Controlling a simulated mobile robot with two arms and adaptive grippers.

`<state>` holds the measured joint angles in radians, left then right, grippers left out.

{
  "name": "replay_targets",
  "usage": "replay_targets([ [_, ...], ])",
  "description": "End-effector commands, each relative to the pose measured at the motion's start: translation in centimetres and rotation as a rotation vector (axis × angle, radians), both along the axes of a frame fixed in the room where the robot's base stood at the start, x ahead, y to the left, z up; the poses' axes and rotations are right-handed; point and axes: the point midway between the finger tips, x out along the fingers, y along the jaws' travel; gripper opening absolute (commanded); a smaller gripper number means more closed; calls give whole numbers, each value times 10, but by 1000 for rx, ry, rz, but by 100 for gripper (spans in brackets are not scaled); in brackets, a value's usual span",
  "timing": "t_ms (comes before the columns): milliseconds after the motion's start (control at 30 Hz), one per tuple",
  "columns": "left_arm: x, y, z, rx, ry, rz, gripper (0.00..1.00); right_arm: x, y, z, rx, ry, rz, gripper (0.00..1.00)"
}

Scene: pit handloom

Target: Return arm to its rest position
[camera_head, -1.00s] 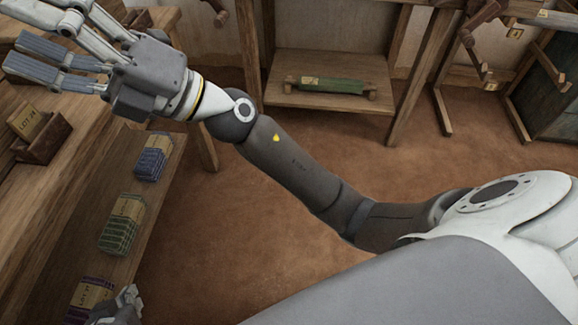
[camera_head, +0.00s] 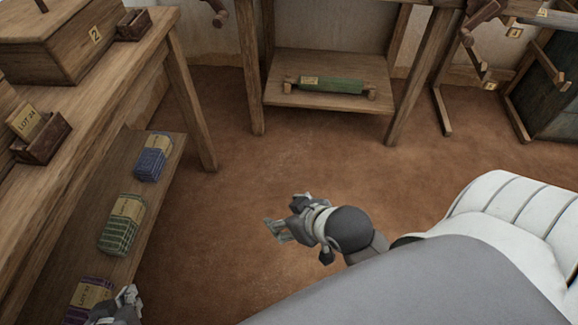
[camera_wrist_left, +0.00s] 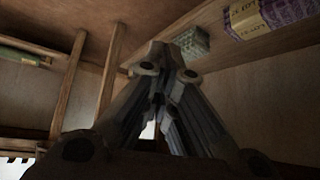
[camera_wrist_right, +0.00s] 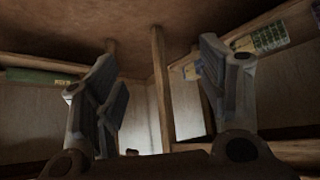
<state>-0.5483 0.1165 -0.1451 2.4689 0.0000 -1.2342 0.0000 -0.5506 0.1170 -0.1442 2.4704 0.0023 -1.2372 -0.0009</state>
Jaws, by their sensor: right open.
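My right arm is folded back low in the head view. Its gripper (camera_head: 275,230) hangs over the bare floor, away from the table and shelf. In the right wrist view its two fingers (camera_wrist_right: 165,80) stand wide apart with nothing between them. My left gripper (camera_head: 130,295) shows only partly at the bottom left of the head view, near the lower shelf. In the left wrist view its fingers (camera_wrist_left: 168,65) come together at the tips, and I see nothing held.
A wooden table (camera_head: 75,135) at left carries a box (camera_head: 60,45) and small trays. Its lower shelf (camera_head: 165,175) holds blue (camera_head: 150,160), green (camera_head: 120,225) and purple (camera_head: 85,300) bundles. A green roll (camera_head: 335,85) lies on a rack behind. The middle floor is clear.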

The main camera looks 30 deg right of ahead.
Motion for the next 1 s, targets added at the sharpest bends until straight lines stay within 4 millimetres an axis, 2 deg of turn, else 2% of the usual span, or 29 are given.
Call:
replay_targets([
  [433,0,1,0,3,0,0,0,1,0,0,0,-3,-1,67],
  [567,2,1,-6,6,16,-1,0,3,0,-5,-4,12,0,67],
  [667,6,0,-19,10,47,0,0,6,1,-19,-9,44,0,67],
  [833,4,0,-61,22,123,-2,0,5,0,-61,-21,119,1,67],
  [1000,-11,3,-105,35,200,-4,0,-10,-2,-105,-35,196,3,67],
])
